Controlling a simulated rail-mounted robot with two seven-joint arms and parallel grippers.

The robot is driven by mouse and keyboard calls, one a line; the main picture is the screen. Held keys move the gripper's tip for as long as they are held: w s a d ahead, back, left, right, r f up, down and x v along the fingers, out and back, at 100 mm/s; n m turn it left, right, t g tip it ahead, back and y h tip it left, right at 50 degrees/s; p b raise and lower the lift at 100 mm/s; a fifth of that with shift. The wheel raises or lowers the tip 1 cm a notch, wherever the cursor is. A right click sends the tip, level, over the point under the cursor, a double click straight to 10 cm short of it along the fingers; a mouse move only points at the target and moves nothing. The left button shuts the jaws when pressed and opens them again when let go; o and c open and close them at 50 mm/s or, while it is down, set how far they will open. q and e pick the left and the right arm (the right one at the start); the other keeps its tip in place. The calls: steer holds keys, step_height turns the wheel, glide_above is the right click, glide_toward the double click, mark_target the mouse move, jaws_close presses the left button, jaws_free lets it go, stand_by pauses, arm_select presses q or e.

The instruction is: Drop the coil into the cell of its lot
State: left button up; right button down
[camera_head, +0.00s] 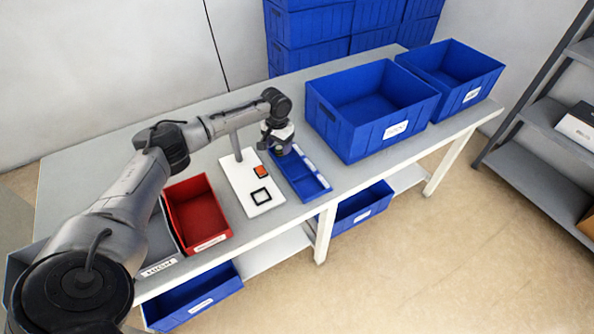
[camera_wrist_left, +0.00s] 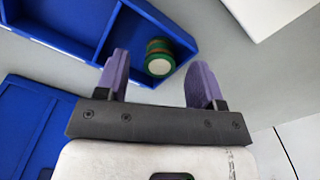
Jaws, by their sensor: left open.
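The coil (camera_wrist_left: 159,57), a small green and brown cylinder with a pale end, is in a corner of one cell of the divided blue tray (camera_wrist_left: 183,33) in the left wrist view. The tray (camera_head: 312,186) lies on the table in the head view, where the coil is hidden by my arm. My left gripper (camera_head: 282,149) is over the far end of the tray. Its purple fingers (camera_wrist_left: 161,62) are apart, with the coil showing between their tips. Whether they touch it, I cannot tell. My right gripper is not in view.
A white board (camera_head: 243,184) with an orange piece (camera_head: 260,171) and a black square frame (camera_head: 261,197) lies left of the tray. A red bin (camera_head: 197,213) stands further left. Two large blue bins (camera_head: 365,140) (camera_head: 484,86) stand to the right. Shelving (camera_head: 540,165) is at far right.

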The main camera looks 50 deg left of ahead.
arm_select(q)
steer(key=shift+r, duration=0.1)
steer(key=shift+r, duration=0.35)
step_height(320, 180, up, 13)
steer(key=p, duration=0.4)
steer(key=shift+p, duration=0.35)
